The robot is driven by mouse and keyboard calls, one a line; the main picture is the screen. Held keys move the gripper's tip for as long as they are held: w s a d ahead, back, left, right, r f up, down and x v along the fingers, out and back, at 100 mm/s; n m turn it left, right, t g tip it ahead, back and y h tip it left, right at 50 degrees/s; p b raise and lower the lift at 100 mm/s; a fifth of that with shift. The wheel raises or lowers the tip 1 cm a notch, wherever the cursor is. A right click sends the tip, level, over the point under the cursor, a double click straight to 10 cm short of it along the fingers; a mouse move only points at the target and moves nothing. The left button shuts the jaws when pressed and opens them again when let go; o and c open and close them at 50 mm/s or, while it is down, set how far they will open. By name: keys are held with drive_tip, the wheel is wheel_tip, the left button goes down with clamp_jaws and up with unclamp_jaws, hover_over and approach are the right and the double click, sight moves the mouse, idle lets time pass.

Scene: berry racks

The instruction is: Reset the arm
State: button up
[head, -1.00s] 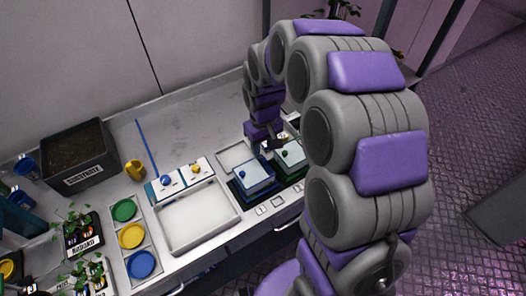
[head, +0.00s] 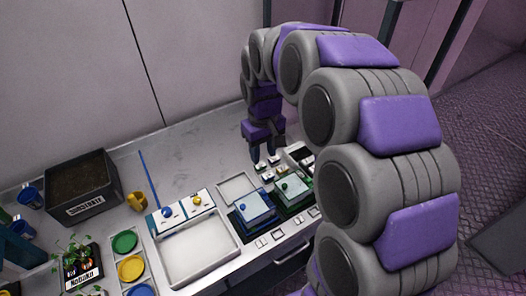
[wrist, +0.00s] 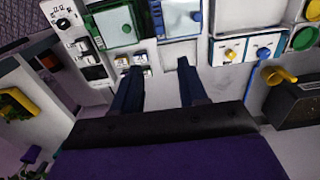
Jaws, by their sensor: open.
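My gripper (head: 268,156) hangs from my arched arm above the back part of the white workbench (head: 205,148), behind the blue-knobbed box (head: 256,205) and the green-knobbed box (head: 294,188). In the wrist view its two dark blue fingers (wrist: 158,78) are spread apart with nothing between them. The fingertips reach toward small switches (wrist: 130,62) and the bench top. I cannot tell whether they touch anything.
A white tray (head: 200,256) and a panel with blue and yellow knobs (head: 182,209) lie left of the boxes. A substrate bin (head: 82,190), yellow cup (head: 137,201) and coloured round dishes (head: 130,267) stand further left. The bench back is mostly clear.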

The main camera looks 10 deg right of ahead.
drive_tip(key=s+d+m+g, duration=0.1)
drive_tip(key=s+m, duration=0.2)
drive_tip(key=s, duration=2.7)
drive_tip(key=shift+s+d+f+m+g, duration=0.25)
drive_tip(key=shift+s+f+m+g, duration=0.05)
drive_tip(key=shift+f+g, duration=0.15)
drive_tip(key=shift+d, duration=0.15)
idle(0.7)
